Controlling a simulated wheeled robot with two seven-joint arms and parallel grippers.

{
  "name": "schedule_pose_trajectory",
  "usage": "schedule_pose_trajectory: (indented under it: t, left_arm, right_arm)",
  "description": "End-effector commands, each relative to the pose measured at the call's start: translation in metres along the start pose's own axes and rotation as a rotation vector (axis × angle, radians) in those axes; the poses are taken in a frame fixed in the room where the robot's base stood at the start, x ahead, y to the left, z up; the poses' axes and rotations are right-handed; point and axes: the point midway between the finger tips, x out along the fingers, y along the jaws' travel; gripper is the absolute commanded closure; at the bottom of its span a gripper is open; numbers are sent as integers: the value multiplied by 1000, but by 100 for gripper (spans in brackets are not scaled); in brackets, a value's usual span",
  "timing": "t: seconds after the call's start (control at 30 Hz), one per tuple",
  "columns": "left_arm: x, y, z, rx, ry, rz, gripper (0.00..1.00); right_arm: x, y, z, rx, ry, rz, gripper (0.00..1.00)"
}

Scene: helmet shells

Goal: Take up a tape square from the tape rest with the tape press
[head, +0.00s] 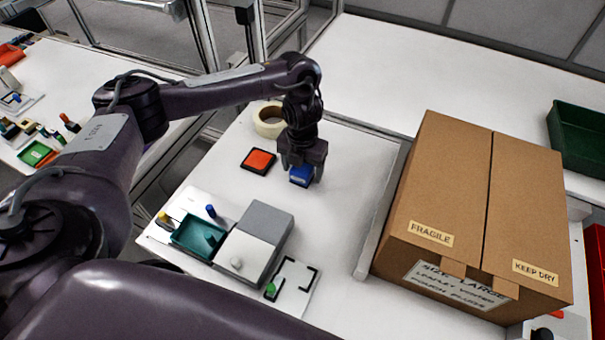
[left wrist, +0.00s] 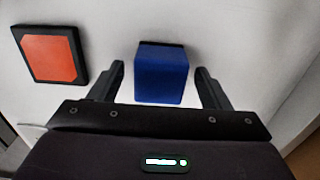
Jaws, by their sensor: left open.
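A blue block (head: 300,176), apparently the tape press, stands on the white table, and it shows in the left wrist view (left wrist: 161,76) with a dark edge at its far side. My left gripper (head: 301,172) is over it, pointing down. Its fingers are open, one on each side of the block, with a visible gap on both sides in the left wrist view. A flat orange square in a black frame (head: 258,161), apparently the tape rest, lies left of the block, and it shows in the left wrist view (left wrist: 49,55). My right gripper is out of view.
A tape roll (head: 269,119) lies behind the orange square. A teal tray (head: 194,238), a grey-and-white box (head: 255,240) and a marked white plate (head: 292,286) are at the front. A large carton (head: 475,210) stands at the right. Table between block and carton is clear.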

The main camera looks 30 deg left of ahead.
Motion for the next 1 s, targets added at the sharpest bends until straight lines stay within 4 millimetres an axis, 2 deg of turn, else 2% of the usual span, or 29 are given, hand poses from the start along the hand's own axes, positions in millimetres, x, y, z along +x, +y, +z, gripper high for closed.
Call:
schedule_pose_trajectory:
  t: [0.27, 0.67, 1.0]
  left_arm:
    - [4, 0, 0, 0, -1, 0, 29]
    - [4, 0, 0, 0, -1, 0, 80]
    - [-2, 0, 1, 0, -3, 0, 81]
  right_arm:
    - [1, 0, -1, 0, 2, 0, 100]
    - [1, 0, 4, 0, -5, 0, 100]
    - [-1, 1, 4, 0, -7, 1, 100]
